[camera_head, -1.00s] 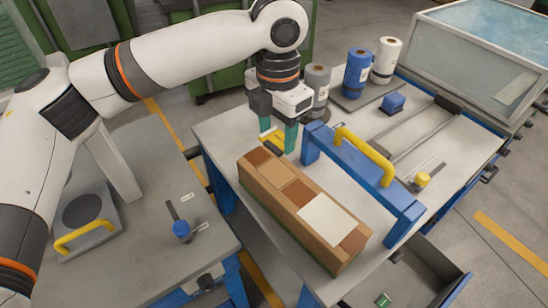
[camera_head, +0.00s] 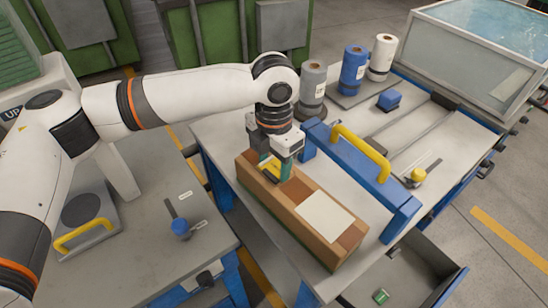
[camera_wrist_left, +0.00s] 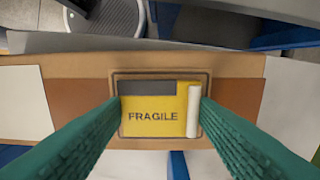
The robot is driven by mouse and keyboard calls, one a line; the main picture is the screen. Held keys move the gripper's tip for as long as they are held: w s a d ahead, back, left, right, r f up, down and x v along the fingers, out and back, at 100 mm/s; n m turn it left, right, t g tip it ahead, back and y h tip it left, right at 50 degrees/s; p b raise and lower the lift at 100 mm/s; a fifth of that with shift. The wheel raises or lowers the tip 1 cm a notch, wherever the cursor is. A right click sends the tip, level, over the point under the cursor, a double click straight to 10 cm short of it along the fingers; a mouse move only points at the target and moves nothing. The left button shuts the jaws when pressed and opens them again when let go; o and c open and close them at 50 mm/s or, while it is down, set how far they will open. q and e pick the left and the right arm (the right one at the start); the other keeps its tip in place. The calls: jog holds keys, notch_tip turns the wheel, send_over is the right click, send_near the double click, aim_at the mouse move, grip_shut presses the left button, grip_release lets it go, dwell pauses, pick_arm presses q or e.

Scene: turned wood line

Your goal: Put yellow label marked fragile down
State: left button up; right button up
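The yellow label marked fragile (camera_wrist_left: 154,122) lies flat over an outlined patch on the top of a brown box (camera_wrist_left: 80,100). The word FRAGILE reads upright in the left wrist view, with a dark strip along its upper side and a white curled edge at right. My left gripper (camera_head: 275,171) points down at the far left end of the box (camera_head: 299,241). Its green fingers (camera_wrist_left: 160,106) flank the label and appear to touch its two sides. I cannot tell whether the label touches the box. My right gripper is not in view.
A white sheet (camera_head: 325,216) covers part of the box top. A blue frame with a yellow handle (camera_head: 361,153) stands close to the box's right. Grey, blue and white rolls (camera_head: 355,66) stand behind. An open drawer (camera_head: 425,278) lies at the front right.

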aim_at(274, 169)
pick_arm(q)
jog(key=o, duration=0.4)
notch_tip(274, 169, up, 12)
jog(key=shift+r+b, duration=0.15)
jog(key=shift+b, duration=0.15)
jog(key=shift+s, duration=0.1)
dwell(0.5)
